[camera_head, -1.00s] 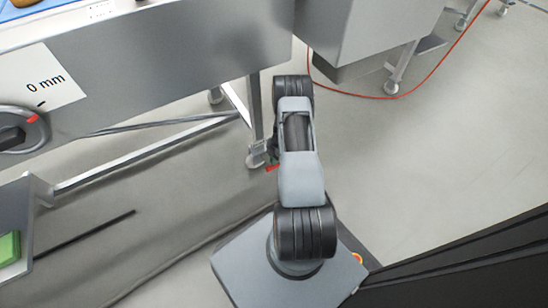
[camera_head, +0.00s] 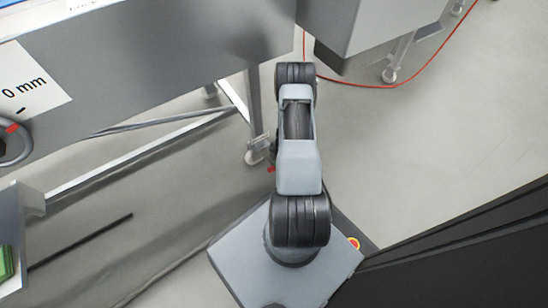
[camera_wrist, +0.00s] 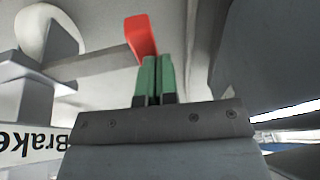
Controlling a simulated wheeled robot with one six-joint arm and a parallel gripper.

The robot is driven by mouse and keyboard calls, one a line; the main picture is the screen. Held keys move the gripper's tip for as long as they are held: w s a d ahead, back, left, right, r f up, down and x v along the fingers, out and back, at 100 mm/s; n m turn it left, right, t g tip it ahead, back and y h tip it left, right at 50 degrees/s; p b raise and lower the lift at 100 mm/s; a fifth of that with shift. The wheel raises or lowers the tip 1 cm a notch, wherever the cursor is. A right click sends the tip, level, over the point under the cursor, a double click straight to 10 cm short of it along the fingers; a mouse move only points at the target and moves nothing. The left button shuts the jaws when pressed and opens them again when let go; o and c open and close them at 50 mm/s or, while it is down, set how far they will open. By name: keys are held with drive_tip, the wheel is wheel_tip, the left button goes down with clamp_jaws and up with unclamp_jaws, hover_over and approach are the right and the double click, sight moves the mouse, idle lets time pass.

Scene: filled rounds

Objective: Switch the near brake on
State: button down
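The near brake appears as a red pedal (camera_head: 271,169) at the foot of the near table leg, by its caster (camera_head: 256,156), in the head view. In the wrist view the red pedal (camera_wrist: 141,36) stands just beyond my gripper (camera_wrist: 154,58). My gripper's two green fingers are together with nothing visible between them. The tips are right at the pedal's lower end; I cannot tell whether they touch. A label reading "Brake" (camera_wrist: 30,140) shows upside down at the lower left. In the head view my arm hides most of the gripper.
A steel machine body (camera_head: 150,60) with a "0 mm" label hangs over the leg. A lower steel rail (camera_head: 130,155) runs left from the leg. A red cable (camera_head: 440,55) lies on the floor at right.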

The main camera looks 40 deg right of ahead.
drive_tip(key=shift+s+f+b, duration=0.2)
drive_tip(key=shift+f+b, duration=0.2)
drive_tip(key=shift+f, duration=0.6)
drive_tip(key=shift+s+f+b, duration=0.2)
drive_tip(key=shift+f+b, duration=0.15)
drive_tip(key=shift+f, duration=0.8)
drive_tip(key=shift+r, duration=0.1)
